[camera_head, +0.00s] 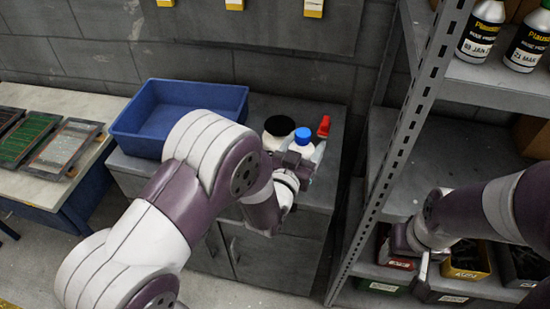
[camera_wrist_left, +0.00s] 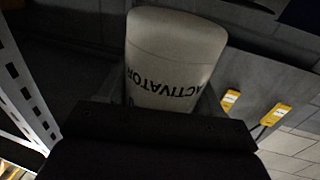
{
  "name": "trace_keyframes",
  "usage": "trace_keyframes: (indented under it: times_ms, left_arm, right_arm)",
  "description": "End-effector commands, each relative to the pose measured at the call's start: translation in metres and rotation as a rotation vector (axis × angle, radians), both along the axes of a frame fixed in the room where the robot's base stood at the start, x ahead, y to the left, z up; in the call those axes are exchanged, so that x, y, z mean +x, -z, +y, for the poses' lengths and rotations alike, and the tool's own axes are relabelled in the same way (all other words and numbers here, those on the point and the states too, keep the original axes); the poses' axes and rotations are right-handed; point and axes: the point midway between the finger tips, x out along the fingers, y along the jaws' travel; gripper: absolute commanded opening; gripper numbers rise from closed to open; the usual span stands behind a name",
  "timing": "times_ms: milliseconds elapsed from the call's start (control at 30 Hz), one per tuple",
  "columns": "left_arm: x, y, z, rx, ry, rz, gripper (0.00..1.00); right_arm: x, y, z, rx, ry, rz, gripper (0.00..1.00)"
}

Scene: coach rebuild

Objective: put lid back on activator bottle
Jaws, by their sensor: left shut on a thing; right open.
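A white activator bottle (camera_wrist_left: 172,60) fills the middle of the left wrist view, its label upside down there. My left gripper (camera_head: 300,163) is shut on it, above the grey cabinet top. In the head view a blue lid (camera_head: 303,136) shows at the top of the white bottle (camera_head: 301,149); whether it is seated or just resting there I cannot tell. The bottle's top is hidden in the left wrist view. My right gripper (camera_head: 432,262) is open and empty, low at the right by the shelf bins.
A black-topped jar (camera_head: 279,126) and a red-topped container (camera_head: 323,127) stand close around the bottle. A blue bin (camera_head: 128,118) sits left on the grey cabinet (camera_head: 333,112). A metal shelf post (camera_head: 408,120) rises on the right.

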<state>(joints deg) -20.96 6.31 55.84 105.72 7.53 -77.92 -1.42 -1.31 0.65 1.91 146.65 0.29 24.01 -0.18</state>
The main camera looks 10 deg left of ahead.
Motion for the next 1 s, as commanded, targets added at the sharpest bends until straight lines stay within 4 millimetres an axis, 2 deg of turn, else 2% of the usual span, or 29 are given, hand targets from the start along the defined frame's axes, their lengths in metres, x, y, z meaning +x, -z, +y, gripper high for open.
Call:
trace_keyframes:
  times_ms: [133, 467, 567, 900, 1000]
  left_arm:
    - [0.000, 0.010, 0.011, 0.002, -0.048, -0.002, 0.00]
    - [0.002, 0.013, 0.013, 0.003, -0.048, -0.002, 0.00]
    - [0.008, 0.021, 0.027, 0.003, -0.051, -0.002, 0.00]
    - [0.042, 0.067, 0.096, 0.002, -0.051, -0.002, 0.00]
    - [0.049, 0.075, 0.108, 0.003, -0.049, -0.003, 0.00]
  right_arm:
    - [0.000, 0.000, 0.000, 0.000, 0.000, 0.001, 0.63]
    - [0.000, 0.000, 0.000, 0.000, 0.000, 0.001, 0.63]
    - [0.000, -0.003, 0.000, 0.000, 0.000, 0.000, 0.63]
    - [0.000, -0.014, 0.000, 0.000, 0.000, 0.000, 0.63]
    - [0.000, -0.015, 0.000, 0.000, 0.000, 0.000, 0.63]
